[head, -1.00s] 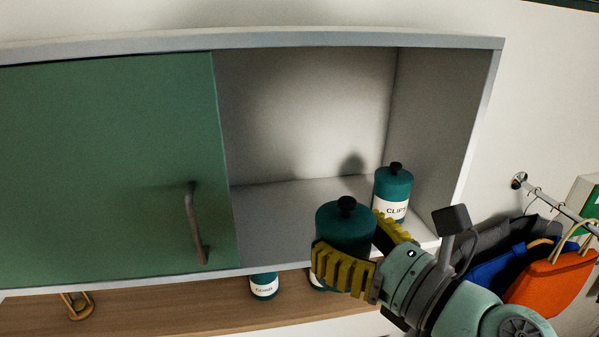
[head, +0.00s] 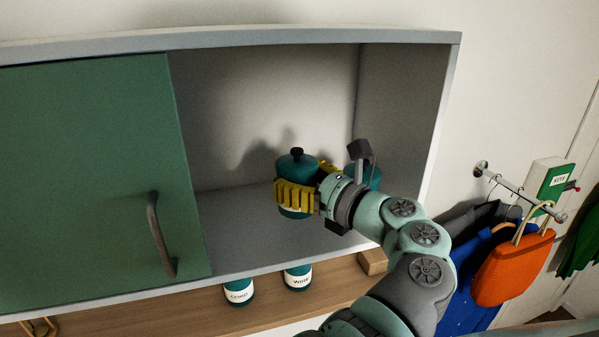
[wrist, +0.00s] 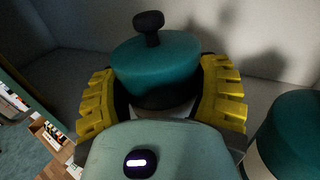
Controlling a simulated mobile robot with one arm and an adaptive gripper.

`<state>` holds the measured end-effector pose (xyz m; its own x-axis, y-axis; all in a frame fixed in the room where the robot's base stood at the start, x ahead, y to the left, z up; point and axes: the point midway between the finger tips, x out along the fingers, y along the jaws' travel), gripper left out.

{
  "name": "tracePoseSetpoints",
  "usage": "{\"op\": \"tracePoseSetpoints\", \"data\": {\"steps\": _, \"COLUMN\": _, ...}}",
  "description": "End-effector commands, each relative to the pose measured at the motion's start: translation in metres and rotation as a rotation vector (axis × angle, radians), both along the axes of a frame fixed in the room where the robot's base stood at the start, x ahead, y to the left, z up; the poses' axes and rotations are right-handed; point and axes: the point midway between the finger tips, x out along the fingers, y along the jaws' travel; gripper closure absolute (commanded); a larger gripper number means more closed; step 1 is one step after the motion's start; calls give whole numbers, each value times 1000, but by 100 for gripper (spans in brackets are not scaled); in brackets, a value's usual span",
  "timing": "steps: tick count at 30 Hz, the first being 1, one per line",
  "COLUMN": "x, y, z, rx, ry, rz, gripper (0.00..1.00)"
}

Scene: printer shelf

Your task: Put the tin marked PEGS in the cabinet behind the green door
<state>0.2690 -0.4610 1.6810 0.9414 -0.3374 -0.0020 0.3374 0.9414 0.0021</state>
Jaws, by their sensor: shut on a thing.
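A teal tin with a black knob (head: 297,164) is between the yellow fingers of my gripper (head: 300,192), which is shut on it. Its label is mostly hidden by the fingers, so I cannot read it. In the wrist view the tin (wrist: 155,65) stands upright between both fingers. The tin is inside the open right part of the cabinet (head: 270,38); I cannot tell whether it touches the cabinet floor. The green door (head: 90,180) covers the left part of the cabinet and has a grey-brown handle.
A second teal tin (head: 374,178) stands in the cabinet just right of my gripper, partly hidden; it also shows in the wrist view (wrist: 295,130). Two labelled tins (head: 239,290) and a wooden block (head: 373,262) are on the wooden shelf below. Bags and clothes (head: 513,268) hang at right.

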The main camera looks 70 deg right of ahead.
Motion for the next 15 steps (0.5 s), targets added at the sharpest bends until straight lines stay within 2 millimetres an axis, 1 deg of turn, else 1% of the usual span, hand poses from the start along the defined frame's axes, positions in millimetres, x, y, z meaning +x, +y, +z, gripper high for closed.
{"op": "tracePoseSetpoints", "data": {"steps": 2, "x": 3, "y": -4, "z": 0, "rx": -1, "ry": -1, "rz": 2, "gripper": 71}}
{"op": "tracePoseSetpoints", "data": {"steps": 10, "x": 3, "y": -4, "z": -31, "rx": -5, "ry": 1, "rz": 1, "gripper": 71}}
{"op": "tracePoseSetpoints", "data": {"steps": 12, "x": 3, "y": -4, "z": -36, "rx": -6, "ry": 1, "rz": 1, "gripper": 71}}
{"op": "tracePoseSetpoints", "data": {"steps": 15, "x": 3, "y": -4, "z": -36, "rx": -5, "ry": 1, "rz": 1, "gripper": 71}}
